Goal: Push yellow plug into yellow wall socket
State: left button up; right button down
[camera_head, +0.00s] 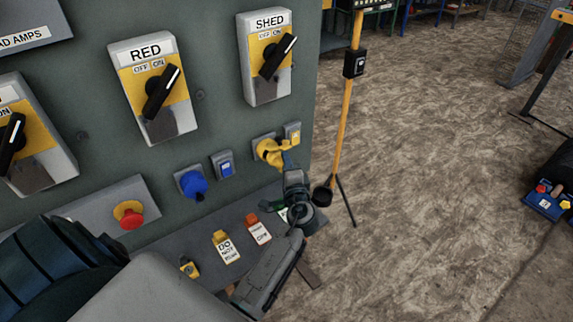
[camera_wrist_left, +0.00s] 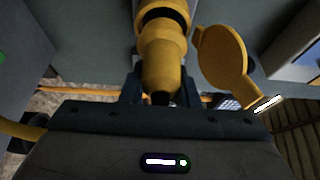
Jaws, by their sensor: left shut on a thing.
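The yellow plug (camera_wrist_left: 163,62) is upright in the middle of the left wrist view, with its dark rear end between the fingers of my left gripper (camera_wrist_left: 161,88). The gripper is shut on it. The yellow socket (camera_head: 268,149) is on the grey panel's right side in the head view, with my left gripper (camera_head: 290,168) just below and right of it. In the wrist view the plug is in line with the socket's round yellow mouth and dark ring. I cannot tell how deep it sits. The open yellow lid (camera_wrist_left: 224,58) hangs beside it. My right gripper is not in view.
A blue socket (camera_head: 192,184) and a red stop button (camera_head: 129,217) are left of the yellow socket. Tags (camera_head: 227,247) lie on the ledge below. A yellow post (camera_head: 343,120) stands close on the right. Open floor (camera_head: 430,170) lies beyond.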

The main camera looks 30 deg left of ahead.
pick_arm(q)
jog(key=shift+a, duration=0.15)
jog(key=shift+w+a, duration=0.15)
jog(key=shift+a, duration=0.2)
jog(key=shift+w+a, duration=0.25)
jog(key=shift+a, duration=0.25)
jog(key=o, duration=1.1)
jog(key=shift+s+d+f, duration=0.1)
jog(key=shift+s+d, duration=0.05)
jog(key=shift+d, duration=0.15)
jog(key=shift+s+d+b, duration=0.3)
jog(key=shift+d+b, duration=0.1)
jog(key=shift+d, duration=0.35)
jog(key=s+d+b, duration=0.2)
jog(key=d, duration=0.4)
jog(key=shift+s, duration=0.3)
